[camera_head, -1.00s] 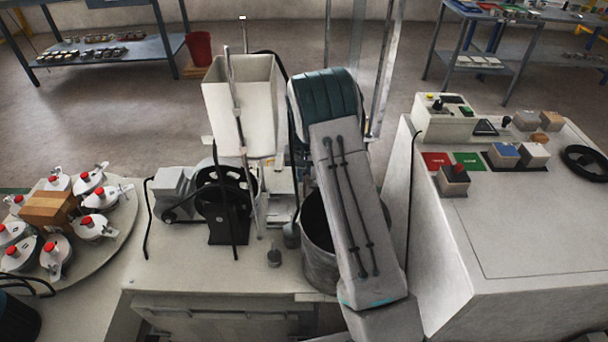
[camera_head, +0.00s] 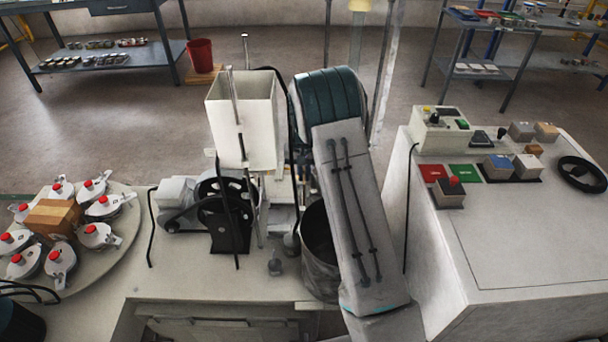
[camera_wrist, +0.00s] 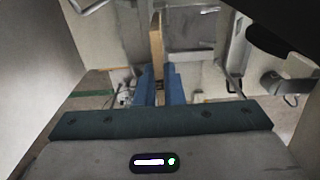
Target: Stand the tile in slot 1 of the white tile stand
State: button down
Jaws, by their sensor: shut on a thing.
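In the wrist view, my gripper (camera_wrist: 160,84) shows as two blue fingers shut on the tile (camera_wrist: 156,42). The tile is seen nearly edge-on as a narrow tan upright strip rising between the fingers. Pale surfaces and grey metal parts lie beyond it, and its faces cannot be made out. In the head view, my teal and grey arm stands right of centre, and my gripper and the tile are hidden. I cannot pick out the white tile stand or its slot 1 in either view.
A tall cream hopper (camera_head: 241,118) stands just left of my arm, above a black-wheeled machine (camera_head: 224,205). A grey drum (camera_head: 318,262) is close beside the arm. A round table (camera_head: 98,262) with red-topped jars is at left. A control bench (camera_head: 535,235) fills the right.

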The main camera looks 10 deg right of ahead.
jog(key=shift+r+p, duration=1.55)
jog(key=shift+r, duration=1.25)
jog(key=shift+r, duration=0.1)
